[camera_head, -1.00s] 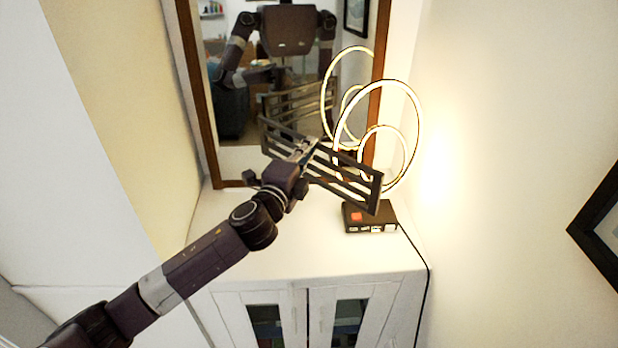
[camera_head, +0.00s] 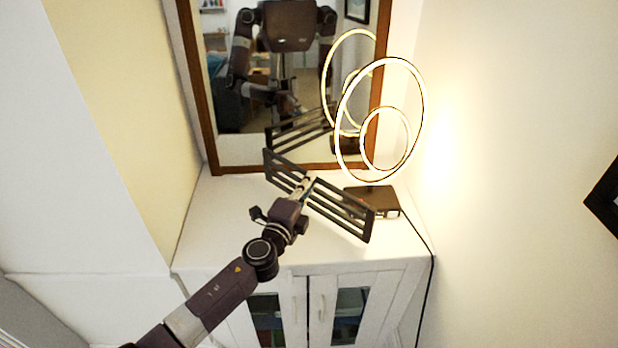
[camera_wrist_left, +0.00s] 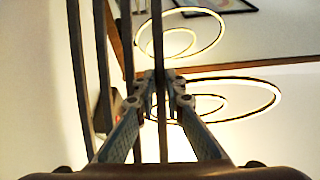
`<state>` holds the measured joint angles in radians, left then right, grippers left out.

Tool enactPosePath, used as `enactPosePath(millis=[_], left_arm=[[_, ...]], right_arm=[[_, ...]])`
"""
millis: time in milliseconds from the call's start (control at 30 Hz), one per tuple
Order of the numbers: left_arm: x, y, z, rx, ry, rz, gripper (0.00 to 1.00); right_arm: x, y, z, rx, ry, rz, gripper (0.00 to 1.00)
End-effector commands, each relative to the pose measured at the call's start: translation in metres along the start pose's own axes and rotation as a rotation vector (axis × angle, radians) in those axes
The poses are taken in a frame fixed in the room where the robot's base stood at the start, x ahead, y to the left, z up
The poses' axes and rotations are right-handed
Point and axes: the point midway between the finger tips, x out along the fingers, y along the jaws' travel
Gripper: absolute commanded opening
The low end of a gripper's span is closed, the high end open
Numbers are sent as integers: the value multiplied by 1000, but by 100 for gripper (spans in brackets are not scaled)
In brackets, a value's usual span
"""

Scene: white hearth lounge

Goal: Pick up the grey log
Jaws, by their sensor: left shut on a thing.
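I see no grey log in either view. My left gripper (camera_head: 306,187) is shut on a dark slatted rack (camera_head: 345,213), gripping one of its bars. The rack is tilted and appears held over the white cabinet top, in front of the mirror. In the left wrist view, the left gripper's fingers (camera_wrist_left: 160,88) close around a thin bar of the rack (camera_wrist_left: 76,70), and several bars run up the left side. My right gripper is not directly in view.
A lit ring lamp (camera_head: 342,150) and a dark box (camera_head: 388,203) stand at the right of the white cabinet (camera_head: 225,225); the rack partly hides the box. A wood-framed mirror (camera_head: 240,152) is behind. A dark frame (camera_head: 604,200) hangs at right. The cabinet top's left is clear.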

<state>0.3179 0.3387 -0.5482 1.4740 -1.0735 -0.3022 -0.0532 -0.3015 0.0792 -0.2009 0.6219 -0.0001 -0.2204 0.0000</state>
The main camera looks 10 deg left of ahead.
Motion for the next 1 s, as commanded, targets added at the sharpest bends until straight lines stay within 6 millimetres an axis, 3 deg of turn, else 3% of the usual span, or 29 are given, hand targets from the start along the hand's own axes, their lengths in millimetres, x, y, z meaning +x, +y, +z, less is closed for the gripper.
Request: enactPosePath(millis=[33,167,567,600,733,1000], left_arm=[[1,7,-1,-1,0,-9,0],[1,16,0,-1,-1,-9,0],[1,18,0,-1,0,-10,0],[0,23,0,-1,0,0,13],[0,23,0,-1,0,0,27],[0,22,0,-1,0,0,27]], right_arm=[[9,1,5,0,-6,1,40],[13,2,8,0,-11,2,40],[15,3,3,1,-2,4,40],[15,3,2,1,-2,4,40],[14,3,1,1,1,4,40],[14,2,1,1,1,3,40]])
